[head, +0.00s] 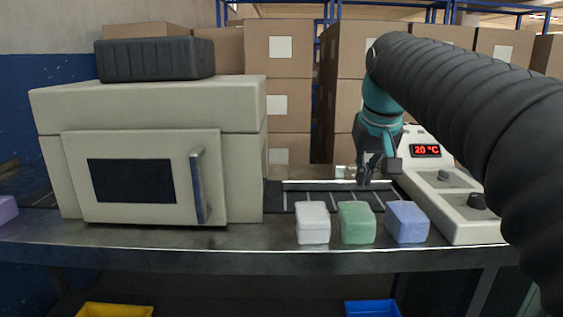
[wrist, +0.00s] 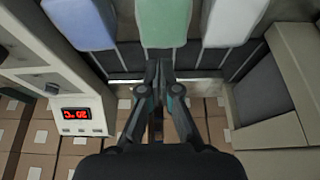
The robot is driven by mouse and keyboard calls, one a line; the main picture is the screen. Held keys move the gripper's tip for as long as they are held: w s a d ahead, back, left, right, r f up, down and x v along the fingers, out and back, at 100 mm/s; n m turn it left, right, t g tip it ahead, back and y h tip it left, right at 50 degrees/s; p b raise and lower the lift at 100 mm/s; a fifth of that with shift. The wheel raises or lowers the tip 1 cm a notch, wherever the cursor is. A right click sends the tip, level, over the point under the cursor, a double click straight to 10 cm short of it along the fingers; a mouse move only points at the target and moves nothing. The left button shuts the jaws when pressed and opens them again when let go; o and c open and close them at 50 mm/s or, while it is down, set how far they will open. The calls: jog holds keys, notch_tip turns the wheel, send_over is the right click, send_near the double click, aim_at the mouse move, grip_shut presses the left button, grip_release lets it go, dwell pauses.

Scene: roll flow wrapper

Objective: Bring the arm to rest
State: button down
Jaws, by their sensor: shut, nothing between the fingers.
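My arm comes in from the right of the head view and bends down over the bench. My gripper (head: 368,183) points down behind the row of soap-like blocks, close to the conveyor strip. In the wrist view my gripper (wrist: 157,66) has its fingertips together with nothing between them. The fingertips show just short of the green block (wrist: 163,22); I cannot tell whether they touch anything.
A white block (head: 313,222), the green block (head: 356,222) and a blue block (head: 406,222) stand along the bench front (head: 270,262). A beige machine (head: 150,170) stands left, a control box (head: 450,205) reading 20 °C right. Cartons (head: 278,50) are stacked behind.

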jog(key=s+f+t, duration=0.1)
jog(key=s+f, duration=2)
jog(key=shift+s+f, duration=0.3)
jog(key=shift+s, duration=0.05)
